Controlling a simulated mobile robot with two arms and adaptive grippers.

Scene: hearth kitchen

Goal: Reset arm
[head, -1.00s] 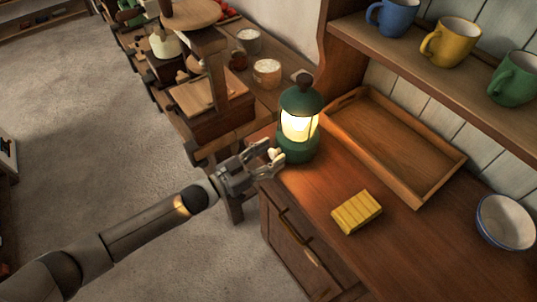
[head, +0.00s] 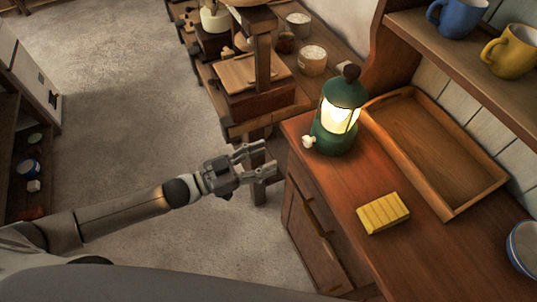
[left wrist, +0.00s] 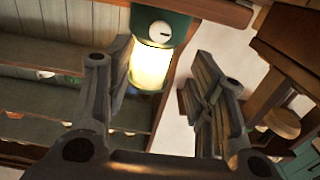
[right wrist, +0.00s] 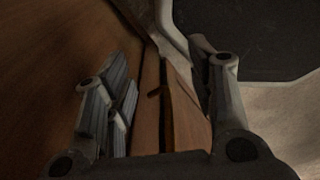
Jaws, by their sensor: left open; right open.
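My left gripper (head: 268,162) is open and empty in the head view, over the floor just left of the wooden cabinet. A lit green lantern (head: 337,112) stands upright on the cabinet top, apart from the gripper and to its right. The lantern also shows in the left wrist view (left wrist: 152,65), beyond the open fingers. My right gripper (right wrist: 165,110) shows only in its own wrist view. Its fingers are apart, with a brown wooden edge visible between and beyond them. Whether it touches that wood I cannot tell.
The cabinet top (head: 330,185) holds a yellow block (head: 383,213), an empty wooden tray (head: 400,105) and a bowl (head: 524,247). Blue (head: 458,16) and yellow (head: 510,50) mugs stand on the shelf above. A cluttered wooden table (head: 240,127) stands behind.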

